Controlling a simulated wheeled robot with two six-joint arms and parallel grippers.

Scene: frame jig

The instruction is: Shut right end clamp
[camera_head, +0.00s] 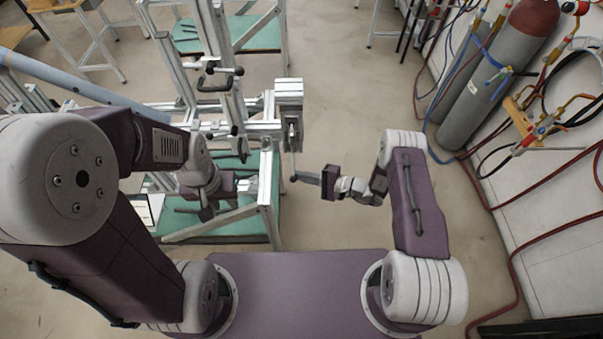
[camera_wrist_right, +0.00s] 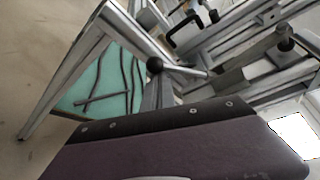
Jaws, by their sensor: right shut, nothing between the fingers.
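The right end clamp (camera_head: 291,130) sits at the right end of the jig's metal beam. Its thin lever hangs down to a dark ball knob (camera_head: 293,178). In the right wrist view a black ball knob (camera_wrist_right: 155,65) on a metal lever shows just beyond the fingers. My right gripper (camera_head: 308,178) is shut and empty, its grey fingertips close beside the knob; I cannot tell whether they touch. The right wrist view shows the grey fingers (camera_wrist_right: 153,95) from behind. My left gripper (camera_head: 246,186) is by the jig's lower frame, its fingers too small to read.
The aluminium jig frame (camera_head: 268,190) with green shelves (camera_head: 235,228) stands ahead and left. Another black-handled clamp (camera_head: 220,78) sits on its upright. Gas cylinders (camera_head: 480,100) and red hoses (camera_head: 508,250) line the right wall. The floor between them is clear.

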